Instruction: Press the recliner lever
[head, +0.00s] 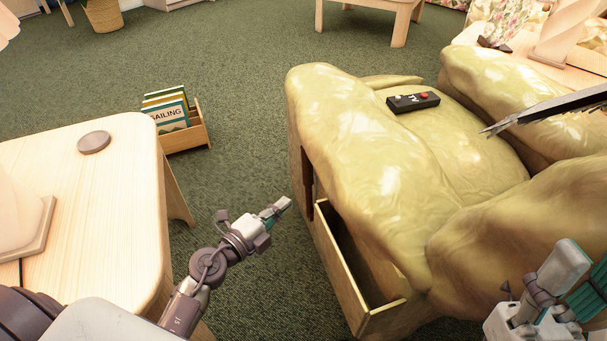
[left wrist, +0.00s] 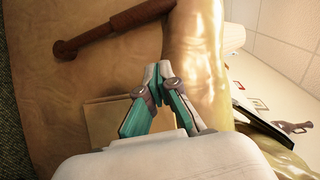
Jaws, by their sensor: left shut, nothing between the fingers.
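The recliner (head: 375,170) is a glossy yellow-green padded chair with a wooden side. Its lever (head: 308,186) is a dark brown piece on that side, largely seen edge-on. In the left wrist view, the lever (left wrist: 118,27) is a brown rod with a wider end, lying across the tan side panel. My left gripper (head: 281,206) is beside the recliner, a little left of and below the lever, apart from it. Its fingertips are together and empty; they also show in the left wrist view (left wrist: 158,70). My right gripper (head: 580,275) is at the lower right, fingers apart, partly cut off.
An open wooden compartment (head: 346,268) sticks out low from the recliner's side. A black remote (head: 413,102) lies on the recliner. A pale table (head: 95,215) with a round disc (head: 93,142) is left. A book crate (head: 188,134) stands on the open green carpet.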

